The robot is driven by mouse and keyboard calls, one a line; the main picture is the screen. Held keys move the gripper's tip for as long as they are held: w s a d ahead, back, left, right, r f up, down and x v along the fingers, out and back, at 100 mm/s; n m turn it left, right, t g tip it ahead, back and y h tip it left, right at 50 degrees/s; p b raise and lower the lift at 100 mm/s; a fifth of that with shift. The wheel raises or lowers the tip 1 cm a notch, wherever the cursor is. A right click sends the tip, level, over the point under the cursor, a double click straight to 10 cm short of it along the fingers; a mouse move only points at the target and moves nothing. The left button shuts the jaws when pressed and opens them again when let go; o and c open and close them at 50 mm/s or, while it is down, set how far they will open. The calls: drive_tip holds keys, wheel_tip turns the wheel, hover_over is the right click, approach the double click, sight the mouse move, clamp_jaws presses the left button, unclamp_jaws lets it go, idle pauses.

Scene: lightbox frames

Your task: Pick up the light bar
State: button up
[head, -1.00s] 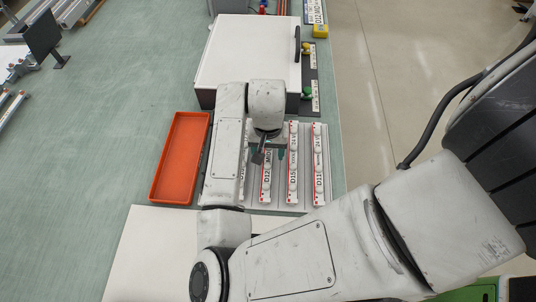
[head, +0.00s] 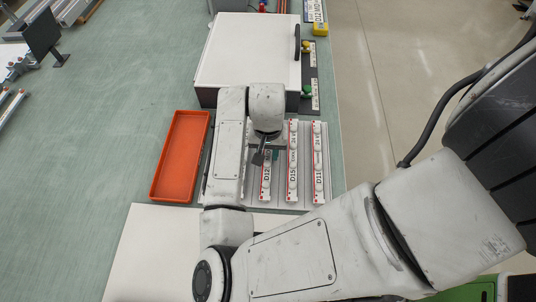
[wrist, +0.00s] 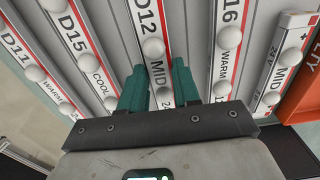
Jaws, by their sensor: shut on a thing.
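Several white light bars with red edges and round white domes lie side by side in a grey ribbed rack (head: 306,207). The bar marked D12 MID (head: 265,182) runs between the two teal fingers of my gripper (wrist: 160,85), and it also shows in the wrist view (wrist: 151,28). My gripper is shut on this bar, near its MID end. Its far end is hidden by my gripper. I cannot tell whether it is clear of the rack. Bars D15 (head: 292,160) and D11 (head: 318,165) lie to its right in the head view. Bar D16 (wrist: 228,50) is on its other side.
An empty orange tray (head: 179,160) lies left of the rack. A large white-topped box (head: 250,50) with a dark handle stands behind it. A white board (head: 150,250) is in front.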

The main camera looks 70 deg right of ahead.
sight(269, 153)
clamp_jaws()
drive_tip(key=shift+r, duration=0.55)
wheel_tip(269, 153, up, 2)
drive_tip(key=shift+s+r, duration=0.15)
drive_tip(key=s+a+r+b, duration=0.1)
drive_tip(key=s+a+r, duration=0.1)
drive_tip(key=s+r, duration=0.7)
drive_tip(key=shift+s+a+r, duration=0.3)
drive_tip(key=shift+s, duration=1.95)
drive_tip(key=shift+s, duration=0.1)
